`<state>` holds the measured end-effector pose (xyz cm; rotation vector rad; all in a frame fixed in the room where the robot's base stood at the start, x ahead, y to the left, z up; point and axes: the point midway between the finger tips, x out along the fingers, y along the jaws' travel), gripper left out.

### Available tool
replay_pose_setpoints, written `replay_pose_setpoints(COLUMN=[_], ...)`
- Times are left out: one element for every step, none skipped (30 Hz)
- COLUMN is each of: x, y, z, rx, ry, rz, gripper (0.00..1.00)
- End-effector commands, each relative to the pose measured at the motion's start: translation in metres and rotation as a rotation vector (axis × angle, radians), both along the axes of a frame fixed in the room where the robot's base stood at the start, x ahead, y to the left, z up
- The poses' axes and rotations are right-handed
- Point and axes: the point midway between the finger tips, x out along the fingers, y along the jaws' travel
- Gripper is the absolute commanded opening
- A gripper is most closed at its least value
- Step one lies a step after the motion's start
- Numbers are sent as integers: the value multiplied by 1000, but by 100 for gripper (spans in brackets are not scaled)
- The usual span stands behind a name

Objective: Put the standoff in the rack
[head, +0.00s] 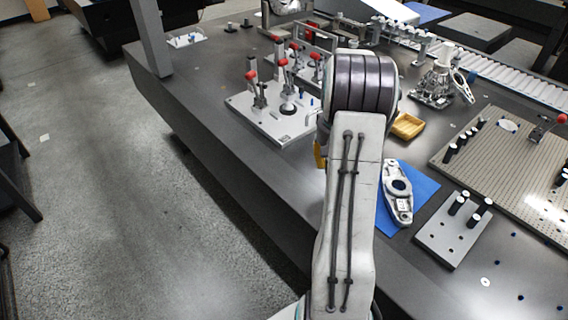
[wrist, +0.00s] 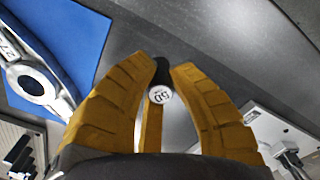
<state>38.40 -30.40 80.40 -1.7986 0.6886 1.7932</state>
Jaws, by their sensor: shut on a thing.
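The standoff (wrist: 161,92) is a short cylinder with a black side and a white end marked "50". In the wrist view my gripper (wrist: 168,68) has its yellow fingers closed around it, above the dark table. In the head view my arm hides the standoff and most of the gripper; only a bit of yellow finger (head: 320,154) shows. The rack (head: 440,238) looks to be the small grey block with holes at the right, with a few black, white-topped standoffs (head: 457,205) upright in it. The gripper is left of it, beyond the blue mat.
A silver metal part (head: 398,196) lies on a blue mat (head: 424,186) between my arm and the rack. A fixture plate with red-handled clamps (head: 270,120) stands behind left. A yellow tray (head: 408,126) and a perforated plate (head: 500,160) are farther back. Bare table lies along the front edge.

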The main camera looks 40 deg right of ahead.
Motion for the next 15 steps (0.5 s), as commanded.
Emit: replay_pose_setpoints(x=[-18, -28, -42, -53, -64, -79, -90, -101, -117, -129, -141, -157, -170, -182, -199], y=[-17, -25, -35, -43, -50, -59, -65, -71, -78, -83, -88, -93, -97, -101, -104], z=[8, 10, 13, 15, 17, 19, 21, 23, 26, 28, 29, 32, 34, 36, 38], rx=[0, 1, 1, 2, 2, 2, 3, 4, 5, 6, 7, 8, 10, 10, 10], ry=[0, 1, 1, 1, 2, 2, 3, 3, 4, 5, 5, 6, 6, 6, 7], rz=[-51, -77, -110, -135, -159, -192, -216, -239, -269, -291, -313, -339, -358, -378, -399], gripper=[0, 0, 0, 0, 0, 0, 0, 0, 0, 0, 0, 0, 0, 0, 0])
